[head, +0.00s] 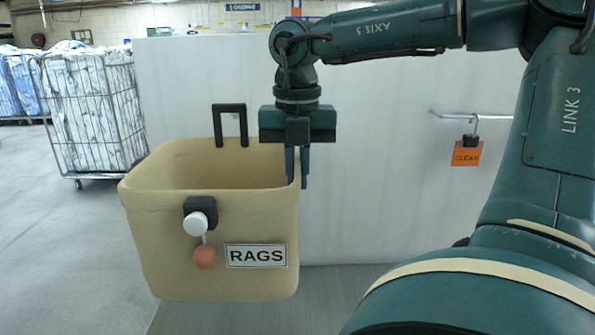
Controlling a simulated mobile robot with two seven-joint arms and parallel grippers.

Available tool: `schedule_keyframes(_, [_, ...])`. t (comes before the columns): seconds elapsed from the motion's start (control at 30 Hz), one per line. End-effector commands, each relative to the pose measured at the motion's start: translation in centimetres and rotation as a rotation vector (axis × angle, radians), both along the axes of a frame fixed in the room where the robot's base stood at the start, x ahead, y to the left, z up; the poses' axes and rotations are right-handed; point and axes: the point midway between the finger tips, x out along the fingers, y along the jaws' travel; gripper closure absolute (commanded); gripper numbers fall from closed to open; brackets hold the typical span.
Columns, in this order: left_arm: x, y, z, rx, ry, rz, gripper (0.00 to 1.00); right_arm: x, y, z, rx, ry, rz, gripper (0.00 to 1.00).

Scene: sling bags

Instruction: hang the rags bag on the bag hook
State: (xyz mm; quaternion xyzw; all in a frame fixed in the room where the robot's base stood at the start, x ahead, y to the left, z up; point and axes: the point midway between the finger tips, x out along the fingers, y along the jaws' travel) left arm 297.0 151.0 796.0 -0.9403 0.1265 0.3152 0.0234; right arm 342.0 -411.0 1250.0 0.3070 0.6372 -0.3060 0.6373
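The rags bag (180,262) is a tan, open-topped, box-shaped bag in the left half of the head view. It has a black-and-white RAGS label, a black loop handle (230,107) at its back rim, and a white knob with a reddish ball on its front. It looks upright. My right gripper (298,184) points down at the bag's right rim, one finger on each side of the wall, and looks shut on it. The bag hook (445,114) is a pale rod on the white panel at the right. My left gripper is not in view.
An orange CLEAN tag (467,154) hangs from a black clip on the hook. The white panel (370,200) stands behind the bag. A wire cage cart (95,115) of pale cloth stands at the far left. Grey floor (60,260) is clear left of the bag.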

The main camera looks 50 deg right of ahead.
Motion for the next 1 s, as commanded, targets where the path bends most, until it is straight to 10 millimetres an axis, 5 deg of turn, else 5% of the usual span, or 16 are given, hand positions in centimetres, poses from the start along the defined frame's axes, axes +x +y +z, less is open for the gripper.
schedule_keyframes(1.0, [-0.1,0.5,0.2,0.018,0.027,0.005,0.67,3.6,-4.4,-1.0,0.0,-0.001,0.0,1.0])
